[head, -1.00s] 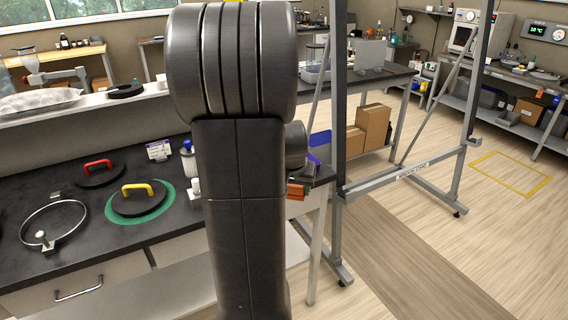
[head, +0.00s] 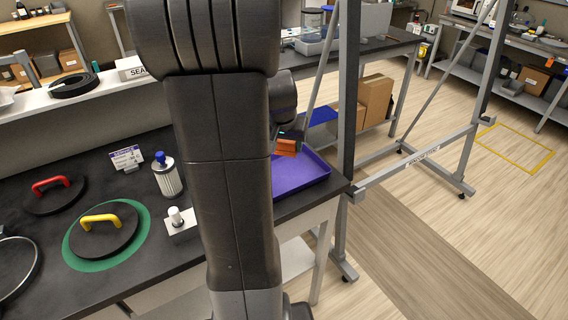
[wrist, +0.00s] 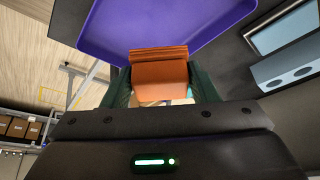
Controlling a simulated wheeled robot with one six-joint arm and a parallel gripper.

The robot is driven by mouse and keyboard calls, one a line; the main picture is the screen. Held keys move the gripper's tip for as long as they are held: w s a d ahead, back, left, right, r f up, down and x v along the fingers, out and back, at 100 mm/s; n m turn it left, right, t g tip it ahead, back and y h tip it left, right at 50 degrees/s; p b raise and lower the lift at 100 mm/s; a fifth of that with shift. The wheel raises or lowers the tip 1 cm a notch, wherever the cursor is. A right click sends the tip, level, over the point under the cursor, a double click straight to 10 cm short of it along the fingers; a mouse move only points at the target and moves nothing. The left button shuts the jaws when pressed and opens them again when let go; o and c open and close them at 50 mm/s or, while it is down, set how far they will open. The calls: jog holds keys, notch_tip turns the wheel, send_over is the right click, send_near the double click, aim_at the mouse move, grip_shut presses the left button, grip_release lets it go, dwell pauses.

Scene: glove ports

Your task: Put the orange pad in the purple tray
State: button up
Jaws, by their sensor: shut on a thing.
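The orange pad (head: 287,147) is a small ribbed block held by my gripper (head: 284,140), which is mostly hidden behind my arm in the head view. In the wrist view my gripper (wrist: 160,90) is shut on the orange pad (wrist: 160,72), with a dark green finger on either side. The purple tray (head: 310,181) lies at the right end of the dark bench, partly hidden by my arm. In the head view the pad overlaps the tray's far left part. The purple tray (wrist: 170,24) also shows beyond the pad in the wrist view. Contact between them cannot be told.
A filter-like cylinder with a blue top (head: 167,175) and a small block with a white knob (head: 181,223) stand left of my arm. Lids with yellow (head: 101,220) and red (head: 51,184) handles lie further left. A grey metal frame (head: 349,110) stands just right of the bench.

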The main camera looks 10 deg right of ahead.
aim_at(287, 172)
notch_tip(287, 172, down, 8)
jog(key=shift+f, duration=0.1)
jog(key=shift+f, duration=0.1)
dwell(0.3)
jog(key=shift+f+b, duration=0.15)
jog(key=shift+b, duration=0.25)
jog(key=o, duration=1.1)
jog(key=shift+s+r+p, duration=0.15)
jog(key=shift+r+p, duration=0.15)
jog(key=shift+r, duration=0.25)
jog(key=v, duration=1.1)
jog(key=shift+s+a+r, duration=0.1)
jog(key=shift+s+r, duration=0.05)
